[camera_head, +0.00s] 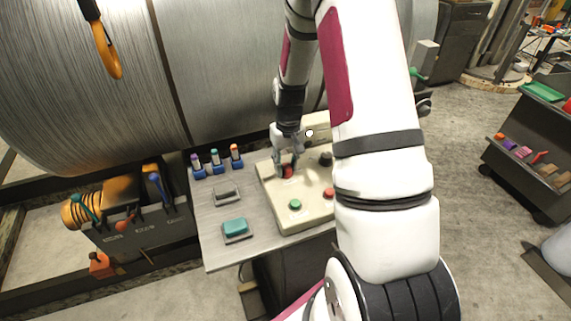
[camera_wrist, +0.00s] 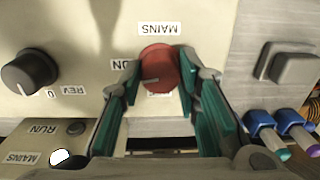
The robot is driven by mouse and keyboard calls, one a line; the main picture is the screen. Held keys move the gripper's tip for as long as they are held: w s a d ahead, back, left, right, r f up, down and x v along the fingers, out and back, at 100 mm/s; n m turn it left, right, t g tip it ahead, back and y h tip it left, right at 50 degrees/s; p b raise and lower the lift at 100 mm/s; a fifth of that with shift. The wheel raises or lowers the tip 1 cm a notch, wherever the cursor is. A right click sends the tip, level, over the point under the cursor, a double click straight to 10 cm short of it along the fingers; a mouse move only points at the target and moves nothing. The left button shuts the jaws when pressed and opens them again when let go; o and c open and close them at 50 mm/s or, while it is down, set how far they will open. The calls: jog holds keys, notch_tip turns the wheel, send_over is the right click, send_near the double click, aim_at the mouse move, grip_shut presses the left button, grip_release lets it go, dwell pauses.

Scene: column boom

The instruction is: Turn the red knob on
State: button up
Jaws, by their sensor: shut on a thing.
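The red knob (camera_wrist: 158,68) sits on the cream control panel, under a label reading MAINS. In the wrist view my gripper (camera_wrist: 160,85) has its two teal-padded fingers on either side of the knob, shut on it. A pale mark shows on the knob's face, and the labels beside and below it are partly covered. In the head view the red knob (camera_head: 287,171) shows at the panel's upper left, with my gripper (camera_head: 287,160) coming down on it from above. The cream control panel (camera_head: 268,205) lies on the grey table.
A black knob (camera_wrist: 30,72) marked REV and 0 is beside the red knob. The panel also bears a green button (camera_head: 295,204) and a red button (camera_head: 328,193). A teal block (camera_head: 235,226) and several blue holders (camera_head: 217,168) stand left. A large metal drum (camera_head: 90,90) is behind.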

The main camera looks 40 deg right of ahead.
aim_at(287, 166)
jog(key=shift+m, duration=1.1)
jog(key=o, duration=1.2)
jog(key=shift+c, duration=0.2)
jog(key=shift+r, duration=0.1)
notch_tip(287, 166, up, 12)
jog(key=shift+d, duration=0.15)
jog(key=shift+s, duration=0.1)
